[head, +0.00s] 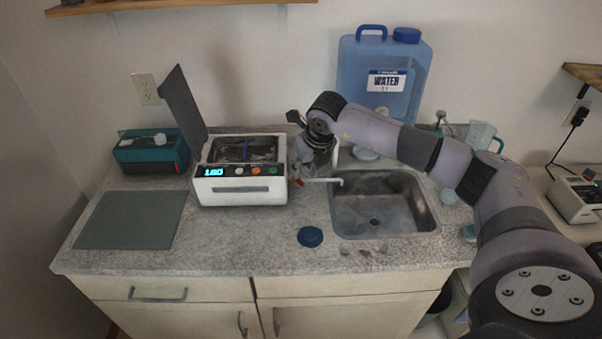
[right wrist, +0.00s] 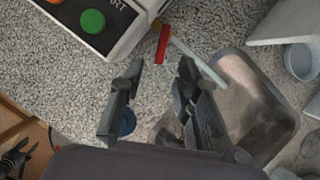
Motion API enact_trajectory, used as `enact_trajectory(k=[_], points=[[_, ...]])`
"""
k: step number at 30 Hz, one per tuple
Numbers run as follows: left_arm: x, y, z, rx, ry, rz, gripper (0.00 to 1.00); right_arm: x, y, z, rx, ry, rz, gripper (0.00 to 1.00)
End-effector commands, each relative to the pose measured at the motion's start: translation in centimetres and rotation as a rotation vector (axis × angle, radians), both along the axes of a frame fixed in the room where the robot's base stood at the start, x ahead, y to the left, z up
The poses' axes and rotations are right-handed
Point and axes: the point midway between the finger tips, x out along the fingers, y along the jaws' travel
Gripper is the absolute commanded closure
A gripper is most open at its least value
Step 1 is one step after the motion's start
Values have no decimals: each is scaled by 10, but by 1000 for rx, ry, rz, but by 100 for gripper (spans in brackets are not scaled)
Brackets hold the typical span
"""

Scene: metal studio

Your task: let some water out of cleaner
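A dark jointed shape (right wrist: 15,160) may be my left gripper.
A blue water jug (head: 385,75) stands behind the sink. A blue round cap (head: 310,236) lies on the counter front. A grey-green mat (head: 132,220) and a teal box (head: 150,152) are at the left. The counter before the cleaner is clear.

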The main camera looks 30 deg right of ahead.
Motion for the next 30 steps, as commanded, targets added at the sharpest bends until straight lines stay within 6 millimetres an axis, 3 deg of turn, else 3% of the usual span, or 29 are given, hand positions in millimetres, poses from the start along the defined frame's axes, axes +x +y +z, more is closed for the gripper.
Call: enact_trajectory(k=[6, 12, 20, 30], points=[[23, 5, 13, 4, -36, 2, 60, 14, -1, -32, 1, 1, -1, 70], [20, 5, 14, 5, -31, 3, 60, 19, -1, -46, 1, 1, 0, 70], [11, 6, 13, 6, -18, 3, 60, 20, -1, -47, 1, -1, 0, 70], [10, 6, 13, 7, -15, 3, 60, 20, -1, -47, 1, -1, 0, 91]])
